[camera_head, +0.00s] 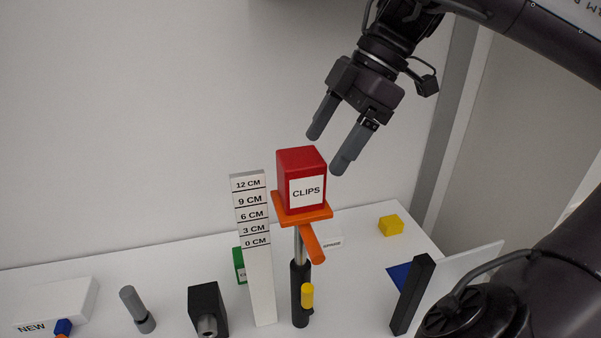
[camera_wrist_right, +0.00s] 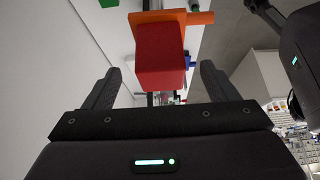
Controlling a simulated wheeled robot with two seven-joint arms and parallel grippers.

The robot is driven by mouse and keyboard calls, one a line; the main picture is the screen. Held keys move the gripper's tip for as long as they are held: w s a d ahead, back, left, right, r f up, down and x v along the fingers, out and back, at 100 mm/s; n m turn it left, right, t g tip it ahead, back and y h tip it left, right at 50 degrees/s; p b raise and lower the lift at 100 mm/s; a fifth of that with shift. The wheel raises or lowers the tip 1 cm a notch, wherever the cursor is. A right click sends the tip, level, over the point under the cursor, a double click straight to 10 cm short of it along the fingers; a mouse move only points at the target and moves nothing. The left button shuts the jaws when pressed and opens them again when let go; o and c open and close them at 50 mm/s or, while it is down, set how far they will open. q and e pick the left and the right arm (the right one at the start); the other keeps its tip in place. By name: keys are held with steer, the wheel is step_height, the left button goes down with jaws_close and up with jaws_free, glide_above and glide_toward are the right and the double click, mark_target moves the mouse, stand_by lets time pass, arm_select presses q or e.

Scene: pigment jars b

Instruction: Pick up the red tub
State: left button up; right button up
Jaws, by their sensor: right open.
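The red tub (camera_head: 301,167), a box with a white CLIPS label, stands upright on a small orange platform (camera_head: 302,215) on top of a post. My right gripper (camera_head: 327,150) is open and empty, above and to the right of the tub in the head view, its fingers pointing down and to the left. In the right wrist view the red tub (camera_wrist_right: 160,55) lies ahead, centred between the open fingers of the gripper (camera_wrist_right: 157,88) and apart from them. My left gripper is not in view.
A white height scale (camera_head: 254,250) stands just left of the post. A green block (camera_head: 239,264), black block (camera_head: 207,309), grey cylinder (camera_head: 137,309) and yellow cube (camera_head: 390,225) are on the white table. A black upright (camera_head: 411,295) with a white panel stands at right.

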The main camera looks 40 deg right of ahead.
mark_target(308, 155)
steer(key=shift+w+a+f, duration=0.1)
steer(key=shift+w+a, duration=0.2)
steer(key=shift+a, duration=0.2)
steer(key=shift+w+a, duration=0.25)
steer(key=shift+a, duration=0.2)
steer(key=shift+p+x, duration=0.45)
steer(key=shift+x, duration=1.95)
steer(key=shift+s, duration=0.1)
steer(key=c, duration=1.1)
